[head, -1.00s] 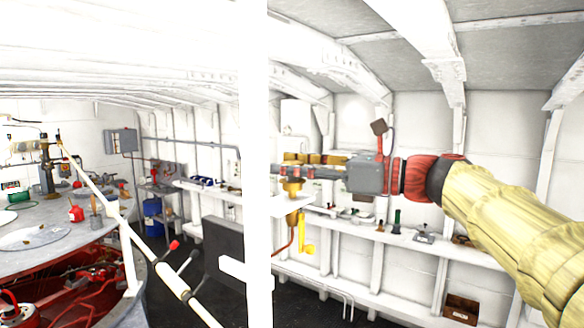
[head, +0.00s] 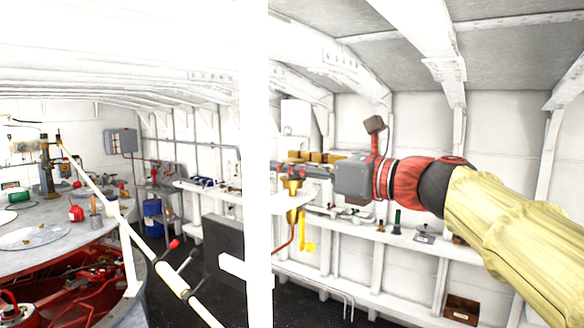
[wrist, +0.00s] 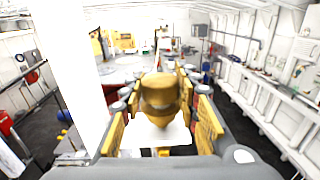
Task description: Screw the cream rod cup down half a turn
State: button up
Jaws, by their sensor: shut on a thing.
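My gripper (head: 285,170) reaches in from the right in the head view, its fingers level beside a white post. In the wrist view my gripper (wrist: 160,88) has its yellow-padded fingers on both sides of a rounded brass-gold cup (wrist: 160,96), shut on it. The cup looks upright, more golden than cream. It sits above a small white bracket plate (wrist: 155,138). In the head view brass parts (head: 292,187) show just under the fingers, above that plate (head: 292,204). The cup's thread and lower joint are hidden.
The white post (head: 256,150) stands close to my fingertips. A yellow handle (head: 307,240) hangs below the plate. A cream rod (head: 170,278) slants down at left. A wall shelf with small items (head: 397,222) runs behind.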

jog(key=m+t+h+p, duration=0.1)
jog(key=m+t+h, duration=0.1)
jog(key=m+t+h+p, duration=0.1)
jog(key=m+t+h, duration=0.1)
jog(key=shift+s+a+r+h, duration=0.1)
jog(key=shift+a+r+h, duration=0.1)
jog(key=shift+h, duration=0.2)
jog(key=m+h+p, duration=0.1)
jog(key=h, duration=0.1)
jog(key=m+t+h+p, duration=0.1)
jog(key=h+p, duration=0.1)
jog(key=shift+d+m+t, duration=0.15)
jog(key=shift+m+t, duration=0.15)
jog(key=shift+m, duration=0.1)
jog(key=shift+d+m+h+p, duration=0.1)
jog(key=shift+m+h+p, duration=0.6)
jog(key=shift+h+p, duration=0.3)
jog(key=o, duration=1.2)
jog(key=shift+f, duration=0.15)
jog(key=shift+f+n+y+b, duration=0.2)
jog(key=shift+n+y+b, duration=0.5)
jog(key=shift+b, duration=0.4)
